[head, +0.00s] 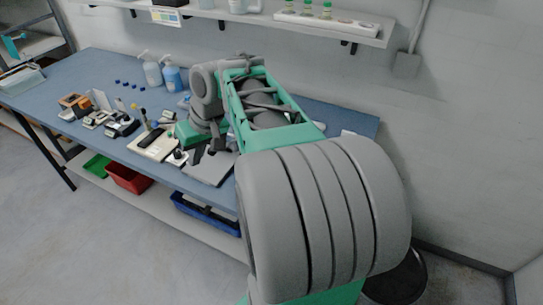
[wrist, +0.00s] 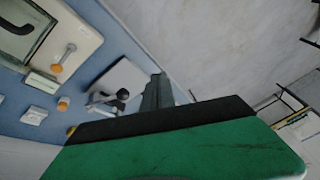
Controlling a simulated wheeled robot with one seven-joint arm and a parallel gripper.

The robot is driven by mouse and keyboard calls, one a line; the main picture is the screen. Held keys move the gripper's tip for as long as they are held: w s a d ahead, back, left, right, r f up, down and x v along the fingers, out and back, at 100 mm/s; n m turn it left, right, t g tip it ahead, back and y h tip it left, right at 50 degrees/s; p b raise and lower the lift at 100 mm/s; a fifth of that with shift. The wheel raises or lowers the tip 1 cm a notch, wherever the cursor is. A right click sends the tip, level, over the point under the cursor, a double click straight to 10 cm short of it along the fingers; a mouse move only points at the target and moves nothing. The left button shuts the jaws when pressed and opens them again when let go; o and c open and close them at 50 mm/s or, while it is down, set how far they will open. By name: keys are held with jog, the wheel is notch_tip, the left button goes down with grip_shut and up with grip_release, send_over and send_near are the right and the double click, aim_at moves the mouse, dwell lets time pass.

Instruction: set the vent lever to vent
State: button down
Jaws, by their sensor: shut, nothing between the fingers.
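In the wrist view, a small grey lever with a black knob (wrist: 122,94) sits by a pale plate (wrist: 122,76) on the blue bench. No label on it is readable, so I cannot tell whether it is the vent lever. A cream device (wrist: 84,38) at upper left carries another lever, with a metal arm and an orange end (wrist: 57,68). My gripper (wrist: 157,88) shows its dark fingers together and empty, just right of the black knob and apart from it in the picture. In the head view my arm partly hides the gripper over the bench.
The blue bench (head: 90,68) holds the cream device (head: 150,146), several small items to its left, and two pump bottles (head: 172,76) at the back. A wall shelf (head: 350,30) runs above. Red (head: 130,178) and blue bins stand below.

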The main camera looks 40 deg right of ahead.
jog(key=w+d, duration=0.2)
jog(key=d, duration=0.8)
jog(key=s+d+f+t+y, duration=0.1)
jog(key=s+d+f, duration=0.1)
jog(key=s+d, duration=0.4)
jog(key=s+d+f+m+t+y, duration=0.1)
jog(key=s+d, duration=0.5)
jog(key=d, duration=0.8)
jog(key=shift+s+f, duration=0.15)
jog(key=shift+f, duration=0.6)
jog(key=b+x, duration=0.4)
jog(key=x, duration=0.5)
jog(key=shift+a+f, duration=0.2)
jog(key=shift+a, duration=0.1)
jog(key=a, duration=0.1)
jog(key=w+a, duration=0.1)
jog(key=a, duration=0.2)
jog(key=shift+w+f, duration=0.15)
jog(key=shift+w, duration=0.2)
jog(key=shift+s+b, duration=0.1)
jog(key=shift+b, duration=0.4)
